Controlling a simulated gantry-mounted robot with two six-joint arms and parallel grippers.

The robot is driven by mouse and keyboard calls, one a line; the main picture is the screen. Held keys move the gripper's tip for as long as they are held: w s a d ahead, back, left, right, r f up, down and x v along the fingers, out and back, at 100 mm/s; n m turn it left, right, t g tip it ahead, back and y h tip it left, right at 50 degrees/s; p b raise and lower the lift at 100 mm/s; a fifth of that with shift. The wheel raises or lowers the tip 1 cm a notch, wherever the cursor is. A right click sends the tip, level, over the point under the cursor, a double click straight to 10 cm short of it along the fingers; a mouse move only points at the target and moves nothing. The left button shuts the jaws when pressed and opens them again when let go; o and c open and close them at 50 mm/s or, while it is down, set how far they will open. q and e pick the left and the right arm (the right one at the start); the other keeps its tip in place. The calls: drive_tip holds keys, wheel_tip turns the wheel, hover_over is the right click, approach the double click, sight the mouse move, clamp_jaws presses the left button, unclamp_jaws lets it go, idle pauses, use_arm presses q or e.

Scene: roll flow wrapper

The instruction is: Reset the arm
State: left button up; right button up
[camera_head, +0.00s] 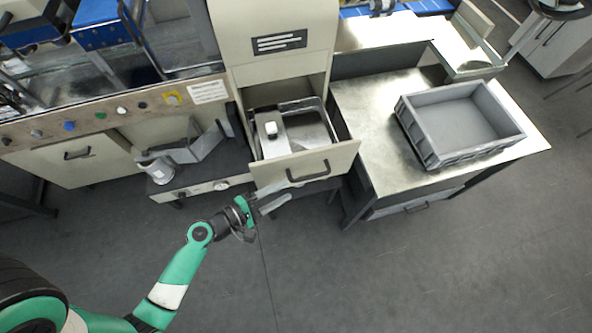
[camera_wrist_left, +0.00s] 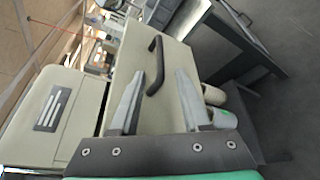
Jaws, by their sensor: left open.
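My left arm comes in from the lower left of the head view, and its gripper (camera_head: 282,194) is in front of the pulled-out drawer (camera_head: 262,175). The gripper is open and empty. In the left wrist view the two fingers (camera_wrist_left: 147,95) point toward the drawer front and its dark handle (camera_wrist_left: 155,65). The handle also shows in the head view (camera_head: 308,172). I cannot tell the exact gap between the fingertips and the handle. My right gripper is not in view.
The drawer holds a metal tray (camera_head: 308,130) and a small white item (camera_head: 271,129). A grey crate (camera_head: 440,160) stands on the metal table (camera_head: 365,115) at the right. A control panel (camera_head: 110,113) runs along the left. Grey floor (camera_head: 350,280) in front is clear.

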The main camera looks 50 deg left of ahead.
use_arm(q)
drive_tip(key=shift+s+r, duration=0.15)
drive_tip(key=shift+s, duration=0.35)
